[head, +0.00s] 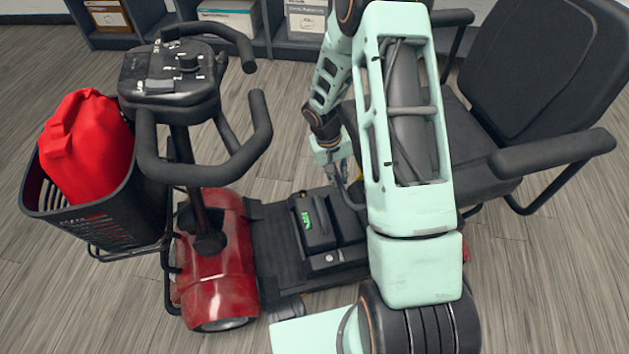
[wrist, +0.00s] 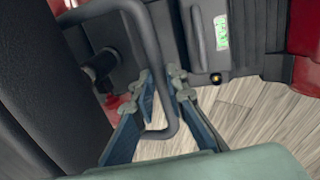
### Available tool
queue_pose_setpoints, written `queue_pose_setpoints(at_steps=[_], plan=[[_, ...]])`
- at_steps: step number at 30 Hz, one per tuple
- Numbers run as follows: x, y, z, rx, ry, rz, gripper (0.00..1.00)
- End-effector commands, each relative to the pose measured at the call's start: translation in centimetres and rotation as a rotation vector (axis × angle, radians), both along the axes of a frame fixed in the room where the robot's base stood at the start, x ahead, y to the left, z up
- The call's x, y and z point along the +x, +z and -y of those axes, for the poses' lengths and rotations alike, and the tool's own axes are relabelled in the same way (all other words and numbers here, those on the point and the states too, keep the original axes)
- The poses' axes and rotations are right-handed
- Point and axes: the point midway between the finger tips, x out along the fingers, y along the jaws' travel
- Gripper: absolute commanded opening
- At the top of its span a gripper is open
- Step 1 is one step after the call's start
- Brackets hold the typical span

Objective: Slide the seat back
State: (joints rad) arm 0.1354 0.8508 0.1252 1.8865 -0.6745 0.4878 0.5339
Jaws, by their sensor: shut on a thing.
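The scooter's black seat (head: 470,150) is at the right in the head view, with its backrest and armrests. My arm hides part of it. In the wrist view the seat's dark edge (wrist: 35,110) fills the left side. A bent dark grey bar (wrist: 152,50) loops out beside the seat. My gripper (wrist: 163,90) has its two fingers on either side of this bar and is shut on it. In the head view my gripper (head: 338,165) is low, at the near-left side of the seat above the deck, and the bar is hardly visible there.
A black battery box (head: 315,220) with a green label sits on the deck left of my gripper. The tiller with handlebars (head: 190,110) and the basket (head: 95,200) holding a red bag (head: 85,145) stand farther left. Shelves (head: 280,35) line the back.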

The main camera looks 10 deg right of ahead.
Motion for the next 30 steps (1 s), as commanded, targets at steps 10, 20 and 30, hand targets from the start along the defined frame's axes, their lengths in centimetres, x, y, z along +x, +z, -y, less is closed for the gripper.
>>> queue_pose_setpoints(at_steps=[10,20,30], plan=[[0.0,0.0,2.5,0.002,-0.001,0.0,0.0],[0.0,0.0,2.5,0.002,-0.002,0.0,0.3],[0.1,0.4,2.1,0.005,0.0,0.002,0.3]])
